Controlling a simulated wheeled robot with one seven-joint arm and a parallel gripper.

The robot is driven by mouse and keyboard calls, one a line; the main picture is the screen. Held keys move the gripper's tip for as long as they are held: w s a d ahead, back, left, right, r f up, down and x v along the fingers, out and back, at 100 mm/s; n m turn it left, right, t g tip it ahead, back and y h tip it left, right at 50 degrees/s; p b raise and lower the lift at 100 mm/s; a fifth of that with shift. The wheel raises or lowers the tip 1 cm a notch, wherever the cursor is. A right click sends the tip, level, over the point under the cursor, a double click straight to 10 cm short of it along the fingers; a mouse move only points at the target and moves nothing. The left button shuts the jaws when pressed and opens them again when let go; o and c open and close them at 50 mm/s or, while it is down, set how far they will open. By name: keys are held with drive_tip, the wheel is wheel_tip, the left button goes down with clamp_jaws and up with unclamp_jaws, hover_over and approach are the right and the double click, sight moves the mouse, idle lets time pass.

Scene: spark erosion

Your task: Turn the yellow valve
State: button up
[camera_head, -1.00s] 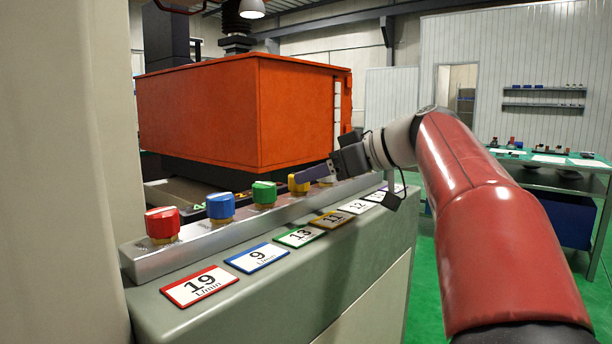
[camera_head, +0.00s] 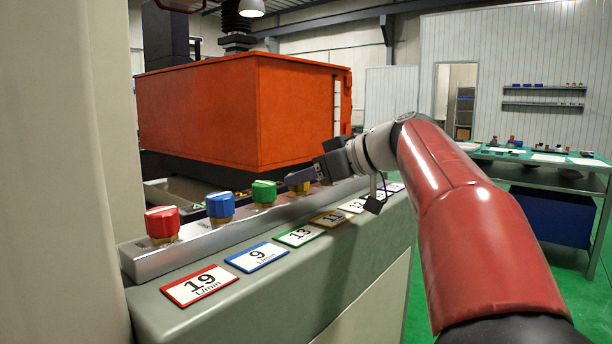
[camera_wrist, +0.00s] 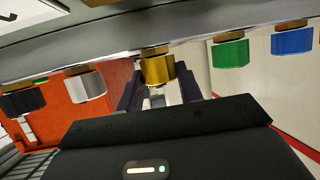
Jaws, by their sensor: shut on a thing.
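The yellow valve (camera_wrist: 157,70) is in the middle of the wrist view, between the two fingers of my gripper (camera_wrist: 160,92). The fingers are shut on it from both sides. In the head view the yellow valve (camera_head: 298,187) shows only in part, behind the fingers of my gripper (camera_head: 300,177), which reach it from the right. A yellow-edged label reading 11 (camera_head: 331,218) lies in front of it.
On the metal rail (camera_head: 205,236) stand a red valve (camera_head: 162,222), a blue valve (camera_head: 220,206) and a green valve (camera_head: 264,192). An orange tank (camera_head: 230,110) stands behind.

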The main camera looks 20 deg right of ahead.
drive_tip(key=shift+s+a+f+m+t+h+b, duration=0.15)
drive_tip(key=shift+m+t+h+b, duration=0.4)
drive_tip(key=shift+b, duration=0.3)
drive_tip(key=shift+a+m+t+h+b, duration=0.1)
drive_tip(key=shift+m+t+h+b, duration=0.7)
drive_tip(key=shift+m+h, duration=0.35)
drive_tip(key=m+h, duration=0.2)
drive_tip(key=m+t+h, duration=0.1)
drive_tip(key=shift+s+a+r, duration=0.1)
drive_tip(key=shift+a+r, duration=0.1)
drive_tip(key=shift+r, duration=0.1)
drive_tip(key=shift+a+m+h+p, duration=0.1)
drive_tip(key=shift+m+h+p, duration=0.65)
drive_tip(key=shift+m+h, duration=0.8)
drive_tip(key=shift+f+h, duration=0.1)
drive_tip(key=shift+h, duration=0.15)
drive_tip(key=o, duration=1)
